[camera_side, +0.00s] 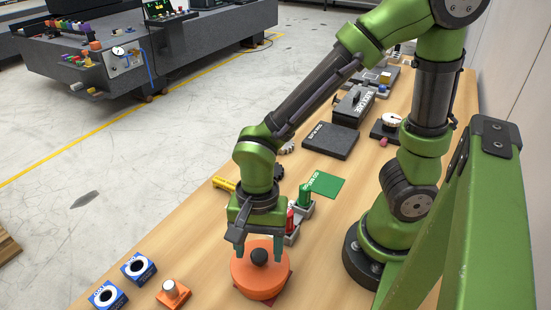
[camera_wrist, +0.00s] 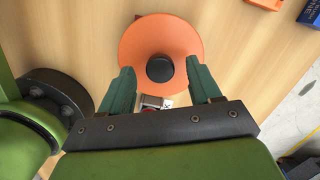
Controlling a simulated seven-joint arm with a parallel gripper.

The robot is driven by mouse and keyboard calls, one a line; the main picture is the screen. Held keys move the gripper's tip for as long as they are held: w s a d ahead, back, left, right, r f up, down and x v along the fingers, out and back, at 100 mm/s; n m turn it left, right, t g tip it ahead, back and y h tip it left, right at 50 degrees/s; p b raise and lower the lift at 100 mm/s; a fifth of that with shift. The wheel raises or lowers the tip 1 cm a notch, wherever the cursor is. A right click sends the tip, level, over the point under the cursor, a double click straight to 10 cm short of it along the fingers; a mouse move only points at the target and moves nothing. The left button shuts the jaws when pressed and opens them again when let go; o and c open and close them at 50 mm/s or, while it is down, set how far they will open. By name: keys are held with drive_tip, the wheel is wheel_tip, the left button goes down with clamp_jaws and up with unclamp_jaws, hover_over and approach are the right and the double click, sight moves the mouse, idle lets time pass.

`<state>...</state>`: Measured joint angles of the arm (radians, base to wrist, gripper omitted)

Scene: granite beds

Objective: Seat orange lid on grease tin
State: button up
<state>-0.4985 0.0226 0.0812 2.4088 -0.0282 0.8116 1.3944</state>
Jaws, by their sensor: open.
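The orange lid (camera_side: 247,280) is a round orange disc with a black knob (camera_side: 259,256) on top. It lies level near the front of the bench, over a dark red patch (camera_side: 285,291). My gripper (camera_side: 259,250) points down at it, open, with one teal finger on each side of the knob. In the wrist view the lid (camera_wrist: 160,30) shows from above, and the knob (camera_wrist: 160,69) sits between and slightly beyond the fingertips (camera_wrist: 160,76), with gaps on both sides. I cannot make out a separate grease tin; whether one is under the lid is hidden.
Two blue blocks with dark round openings (camera_side: 138,268) and an orange block with a metal cylinder (camera_side: 173,293) stand left of the lid. A grey holder with red and green items (camera_side: 303,207) is close behind my gripper. A green mat (camera_side: 326,185) lies farther back.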

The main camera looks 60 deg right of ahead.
wheel_tip(320, 180, up, 17)
drive_tip(key=d, duration=0.1)
drive_tip(key=shift+w+d+f, duration=0.15)
drive_tip(key=shift+w+d, duration=0.25)
drive_tip(key=w+d+n+t, duration=0.2)
drive_tip(key=d+n+t, duration=0.5)
drive_tip(key=d+n, duration=0.2)
drive_tip(key=shift+d+t+y, duration=0.4)
drive_tip(key=shift+d, duration=0.75)
drive_tip(key=shift+w+f, duration=0.1)
